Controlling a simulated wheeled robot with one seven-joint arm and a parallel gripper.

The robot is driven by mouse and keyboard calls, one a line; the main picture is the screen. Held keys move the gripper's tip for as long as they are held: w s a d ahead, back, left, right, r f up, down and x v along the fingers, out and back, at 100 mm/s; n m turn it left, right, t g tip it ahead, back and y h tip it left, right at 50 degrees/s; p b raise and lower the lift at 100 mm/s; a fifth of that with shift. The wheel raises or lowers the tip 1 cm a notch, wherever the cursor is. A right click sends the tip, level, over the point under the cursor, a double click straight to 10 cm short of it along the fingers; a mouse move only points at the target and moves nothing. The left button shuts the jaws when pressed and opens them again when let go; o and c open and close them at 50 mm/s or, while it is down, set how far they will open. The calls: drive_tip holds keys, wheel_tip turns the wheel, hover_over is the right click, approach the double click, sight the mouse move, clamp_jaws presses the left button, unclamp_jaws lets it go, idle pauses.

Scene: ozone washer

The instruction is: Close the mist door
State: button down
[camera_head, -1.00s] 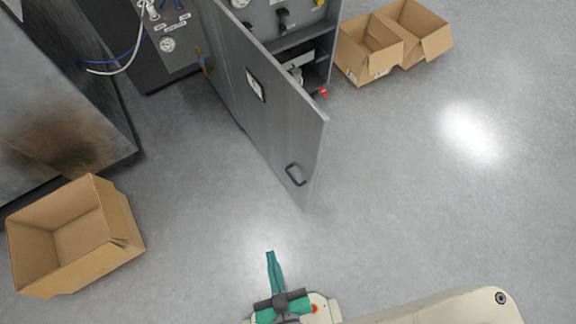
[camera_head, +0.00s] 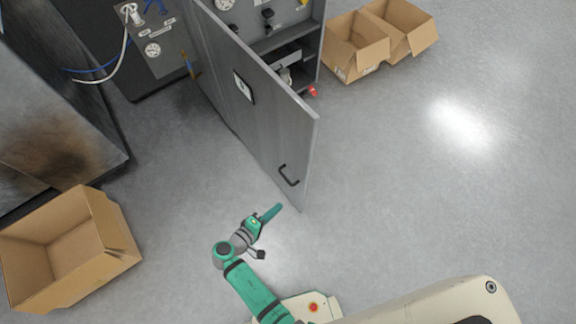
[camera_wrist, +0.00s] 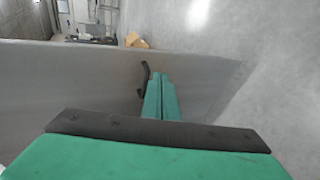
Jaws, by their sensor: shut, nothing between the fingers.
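The mist door (camera_head: 250,110) is a grey panel that stands wide open from the cabinet (camera_head: 300,55), reaching toward the front of the head view. Its dark handle (camera_head: 288,175) is near the free end, on the left face. My green gripper (camera_head: 274,213) is just in front of and below the handle, near the door's free lower corner. In the wrist view the closed fingers (camera_wrist: 160,98) point at the door (camera_wrist: 60,90), with the handle (camera_wrist: 143,78) just left of their tips. I cannot tell whether they touch the door.
Open cardboard boxes stand at the lower left (camera_head: 70,250) and at the upper right (camera_head: 355,45). A dark stained machine (camera_head: 60,110) is at the left, with a gauge panel (camera_head: 155,45) and hoses behind. The floor right of the door is clear.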

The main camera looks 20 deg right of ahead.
sight(296, 161)
drive_tip(key=w+a+r+m+h, duration=0.1)
drive_tip(key=w+a+r+h, duration=0.15)
drive_tip(key=r, duration=0.35)
drive_tip(key=w+a+r+m+h, duration=0.2)
drive_tip(key=w+r+h, duration=0.1)
drive_tip(key=r, duration=0.2)
drive_tip(key=shift+g, duration=0.4)
drive_tip(key=x, duration=1.3)
drive_tip(key=shift+w+d, duration=0.3)
